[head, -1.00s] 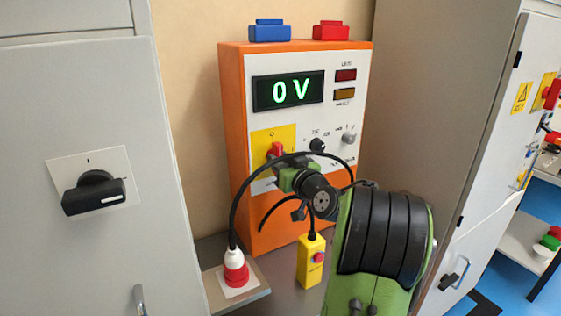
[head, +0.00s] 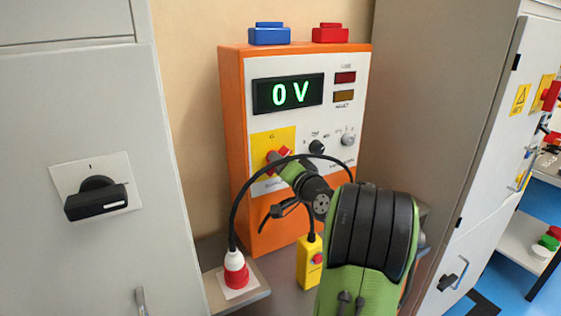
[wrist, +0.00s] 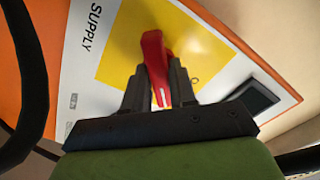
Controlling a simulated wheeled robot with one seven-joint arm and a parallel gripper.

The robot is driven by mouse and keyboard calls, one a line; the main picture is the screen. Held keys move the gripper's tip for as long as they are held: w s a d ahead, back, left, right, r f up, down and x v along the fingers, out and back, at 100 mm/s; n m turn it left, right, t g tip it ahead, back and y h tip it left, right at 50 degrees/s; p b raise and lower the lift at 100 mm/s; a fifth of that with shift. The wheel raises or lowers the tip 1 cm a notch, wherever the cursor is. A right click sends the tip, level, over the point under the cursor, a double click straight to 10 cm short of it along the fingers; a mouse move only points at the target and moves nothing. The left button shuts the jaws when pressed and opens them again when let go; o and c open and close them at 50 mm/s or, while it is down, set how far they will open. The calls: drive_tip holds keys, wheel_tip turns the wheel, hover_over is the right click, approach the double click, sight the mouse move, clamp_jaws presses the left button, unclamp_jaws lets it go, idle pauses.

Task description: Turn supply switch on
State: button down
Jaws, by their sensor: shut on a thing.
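The supply switch is a red handle (wrist: 156,68) on a yellow plate (wrist: 185,40), beside the printed word SUPPLY in the wrist view. In the head view the red handle (head: 284,151) shows on the front of the orange and white unit (head: 237,130), partly hidden by my wrist and a black cable. My gripper (wrist: 160,85) is shut on the red handle, one dark finger on each side of it. The unit's green display (head: 288,92) reads 0 V.
A black cable (head: 240,200) loops from a red and white plug (head: 236,270) across the unit's front. A yellow pendant box (head: 309,262) stands below. A grey cabinet with a black rotary switch (head: 96,198) is at left; another grey cabinet (head: 470,190) is at right.

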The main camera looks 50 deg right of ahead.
drive_tip(key=shift+m+p, duration=1.75)
drive_tip(key=shift+m, duration=2.35)
drive_tip(key=shift+s, duration=0.1)
drive_tip(key=c, duration=1)
unclamp_jaws()
drive_tip(key=shift+f, duration=0.1)
drive_tip(key=b+v, duration=0.6)
drive_tip(key=v, duration=0.9)
drive_tip(key=shift+s, duration=0.3)
